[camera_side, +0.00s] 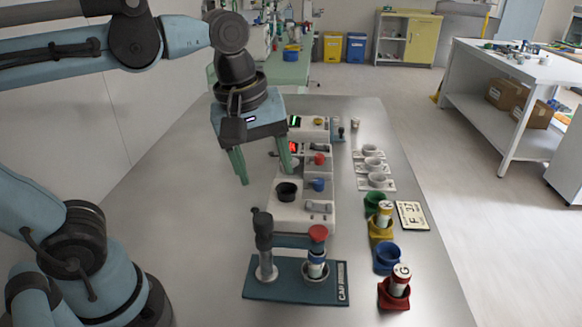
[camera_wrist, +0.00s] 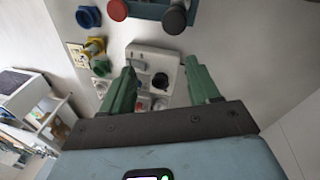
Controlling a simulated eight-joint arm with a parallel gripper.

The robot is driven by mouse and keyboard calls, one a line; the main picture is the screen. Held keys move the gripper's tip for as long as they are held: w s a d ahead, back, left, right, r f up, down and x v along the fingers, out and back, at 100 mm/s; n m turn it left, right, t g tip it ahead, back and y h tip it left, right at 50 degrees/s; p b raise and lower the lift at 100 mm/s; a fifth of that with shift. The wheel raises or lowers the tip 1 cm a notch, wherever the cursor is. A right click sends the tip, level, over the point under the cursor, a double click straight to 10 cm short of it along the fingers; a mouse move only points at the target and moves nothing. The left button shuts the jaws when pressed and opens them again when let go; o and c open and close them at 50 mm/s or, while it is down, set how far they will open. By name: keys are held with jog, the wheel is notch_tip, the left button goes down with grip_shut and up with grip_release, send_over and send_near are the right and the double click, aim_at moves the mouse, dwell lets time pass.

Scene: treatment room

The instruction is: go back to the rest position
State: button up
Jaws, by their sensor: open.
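My gripper (camera_side: 264,168) hangs from the arm above the metal table (camera_side: 215,235), left of the white instrument panels. Its two green fingers are spread apart with nothing between them. In the wrist view the fingers (camera_wrist: 162,92) point toward a white panel (camera_wrist: 140,55) with a black cup on it, which lies beyond them. In the side view that black cup (camera_side: 287,192) sits on the near panel, below and right of the fingers. The gripper looks clear of the table and panels, though the exact height is hard to tell.
A teal capping stand (camera_side: 290,290) with a red-topped vial stands at the front. Green, yellow, blue and red holders (camera_side: 387,258), some with capped vials, line the right side beside a label card (camera_side: 412,216). White cups (camera_side: 372,165) stand behind. The table's left part is bare.

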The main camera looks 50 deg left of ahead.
jog(key=w+a+f+m+t, duration=0.2)
jog(key=a+f+m+t, duration=0.2)
jog(key=f+m, duration=0.3)
jog(key=shift+a+f+m+t, duration=0.25)
jog(key=shift+a+m+t, duration=0.25)
jog(key=shift+m, duration=2.1)
jog(key=shift+a, duration=0.1)
jog(key=shift+c, duration=0.2)
